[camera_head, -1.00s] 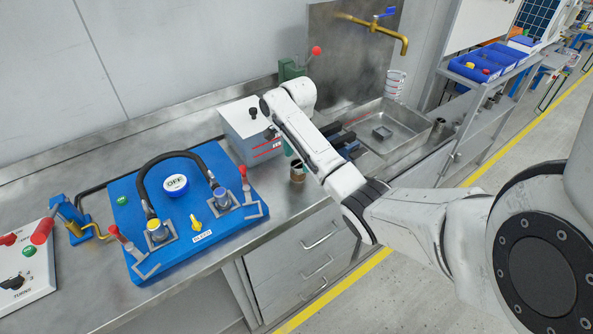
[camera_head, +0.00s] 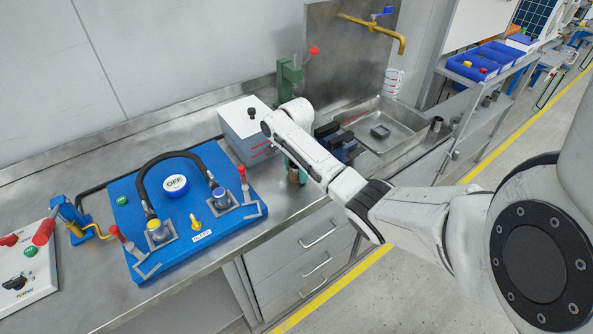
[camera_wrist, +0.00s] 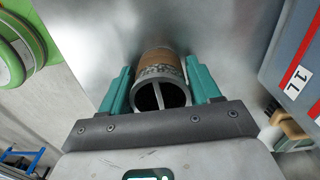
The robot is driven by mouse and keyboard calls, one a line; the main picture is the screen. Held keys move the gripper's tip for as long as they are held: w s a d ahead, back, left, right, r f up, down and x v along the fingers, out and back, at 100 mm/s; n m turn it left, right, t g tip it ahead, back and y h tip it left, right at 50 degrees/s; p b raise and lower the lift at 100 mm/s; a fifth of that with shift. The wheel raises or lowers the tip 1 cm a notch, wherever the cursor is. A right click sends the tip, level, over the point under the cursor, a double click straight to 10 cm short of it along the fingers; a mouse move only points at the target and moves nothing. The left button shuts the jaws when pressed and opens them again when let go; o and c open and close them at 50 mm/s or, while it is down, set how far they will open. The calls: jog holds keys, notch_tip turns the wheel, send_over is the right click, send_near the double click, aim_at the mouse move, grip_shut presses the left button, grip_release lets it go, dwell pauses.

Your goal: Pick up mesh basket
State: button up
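The mesh basket is a small hollow cylinder with a brown band and a grey rim, with a bar across its opening. It stands on the steel bench; in the wrist view the basket (camera_wrist: 160,72) lies between the two teal fingers of my gripper (camera_wrist: 160,85). The fingers are open on either side of it, with narrow gaps showing. In the head view my gripper (camera_head: 294,163) is at the bench's front part, and the basket (camera_head: 293,175) is mostly hidden by the gripper and arm.
A grey box (camera_head: 243,125) stands close behind my gripper. A blue pump board (camera_head: 140,205) lies to the left. A green press (camera_head: 290,78) and a dark vise (camera_head: 338,145) stand near the sink (camera_head: 395,135). The bench edge and drawers (camera_head: 315,250) are in front.

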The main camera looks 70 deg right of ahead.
jog(key=c, duration=0.7)
jog(key=shift+r, duration=0.15)
